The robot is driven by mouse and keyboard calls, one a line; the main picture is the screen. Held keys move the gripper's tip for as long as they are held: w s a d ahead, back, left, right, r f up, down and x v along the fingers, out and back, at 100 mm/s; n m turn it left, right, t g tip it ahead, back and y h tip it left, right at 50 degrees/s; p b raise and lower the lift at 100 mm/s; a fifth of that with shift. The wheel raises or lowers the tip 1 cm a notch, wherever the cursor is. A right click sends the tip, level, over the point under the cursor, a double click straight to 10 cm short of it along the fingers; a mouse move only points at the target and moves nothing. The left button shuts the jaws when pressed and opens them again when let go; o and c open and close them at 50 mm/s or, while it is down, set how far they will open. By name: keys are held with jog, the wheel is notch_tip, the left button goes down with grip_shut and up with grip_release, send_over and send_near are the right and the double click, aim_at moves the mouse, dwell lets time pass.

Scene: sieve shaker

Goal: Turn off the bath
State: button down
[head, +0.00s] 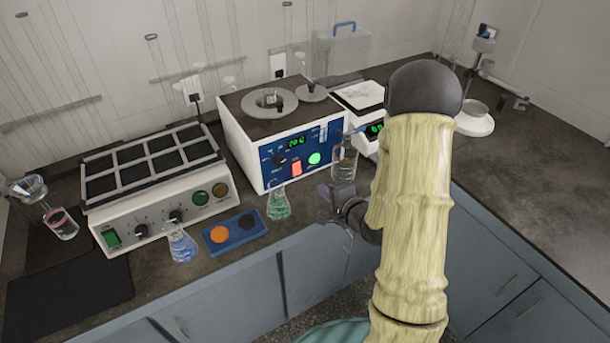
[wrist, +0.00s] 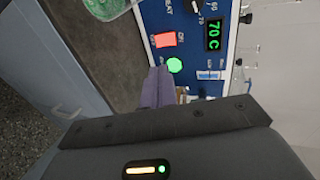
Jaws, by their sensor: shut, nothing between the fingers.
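The bath (head: 252,128) is a white box with a dark top, ringed lids and a blue front panel. The panel carries a lit green display (wrist: 214,35), reading about 70 C in the wrist view, a red square switch (head: 296,168), a glowing green round light or button (head: 314,158) and a dark knob (head: 279,159). The wrist view also shows the red switch (wrist: 165,40) and the green round (wrist: 175,65). My gripper (head: 338,192) is shut and empty in front of the panel's right part. In the wrist view its purple-grey fingertips (wrist: 157,75) appear just beside the green round; contact cannot be told.
A glass beaker (head: 344,160) stands near my gripper by the bath's right front. A flask with green liquid (head: 278,203) stands before the panel.

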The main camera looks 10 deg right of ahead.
aim_at(297, 172)
jog(key=p+x, duration=0.1)
jog(key=x, duration=1.2)
jog(key=shift+w+f+p, duration=0.1)
jog(key=shift+w+p, duration=0.3)
